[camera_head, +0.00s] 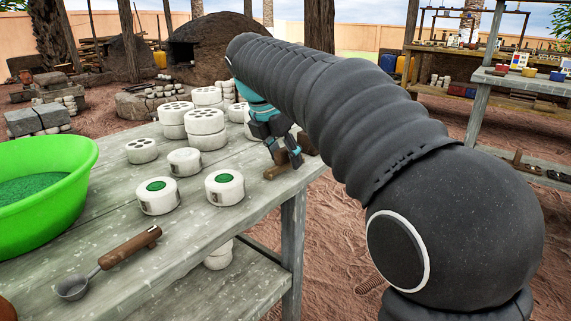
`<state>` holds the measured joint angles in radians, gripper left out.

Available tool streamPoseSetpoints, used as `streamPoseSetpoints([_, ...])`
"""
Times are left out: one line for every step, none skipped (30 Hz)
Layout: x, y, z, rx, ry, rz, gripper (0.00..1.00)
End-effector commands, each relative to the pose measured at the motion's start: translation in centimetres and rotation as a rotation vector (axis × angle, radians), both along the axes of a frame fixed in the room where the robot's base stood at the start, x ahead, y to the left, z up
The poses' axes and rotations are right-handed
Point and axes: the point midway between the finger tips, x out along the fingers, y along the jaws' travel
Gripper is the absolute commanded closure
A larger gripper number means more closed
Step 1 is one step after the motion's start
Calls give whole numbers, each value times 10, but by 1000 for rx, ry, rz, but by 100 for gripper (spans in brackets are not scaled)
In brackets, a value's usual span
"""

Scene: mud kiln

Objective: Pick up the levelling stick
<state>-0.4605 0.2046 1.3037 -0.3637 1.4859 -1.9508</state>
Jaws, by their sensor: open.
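A short brown wooden piece, which looks like the levelling stick (275,172), lies on the grey table (215,255) near its right edge. My gripper (285,161) is open and points down right over this piece, with its fingers close to it. Part of the piece is hidden behind the fingers, and I cannot tell whether they touch it. My dark sleeved arm reaches in from the right and hides what lies behind it.
White round moulds (205,128) stand left of my gripper, two with green tops (225,181). A ladle (115,258) and a green basin (50,165) are at the left. A dark brown block (308,144) sits just right of the gripper.

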Motion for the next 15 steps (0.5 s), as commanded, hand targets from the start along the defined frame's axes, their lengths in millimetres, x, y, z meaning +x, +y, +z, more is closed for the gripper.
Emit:
streamPoseSetpoints([0,0,0,0,0,0,50])
streamPoseSetpoints([0,0,0,1,-1,0,50])
streamPoseSetpoints([0,0,1,1,-1,0,50])
streamPoseSetpoints([0,0,1,1,-1,0,50])
streamPoseSetpoints([0,0,1,1,-1,0,50])
streamPoseSetpoints([0,0,1,1,-1,0,60])
streamPoseSetpoints([0,0,1,1,-1,0,68])
streamPoseSetpoints([0,0,1,1,-1,0,75])
streamPoseSetpoints([0,0,1,1,-1,0,85])
streamPoseSetpoints([0,0,1,1,-1,0,92])
streamPoseSetpoints([0,0,1,1,-1,0,100])
streamPoseSetpoints([0,0,1,0,0,0,100])
streamPoseSetpoints([0,0,1,0,0,0,100])
streamPoseSetpoints([0,0,1,0,0,0,100])
streamPoseSetpoints([0,0,1,1,-1,0,100])
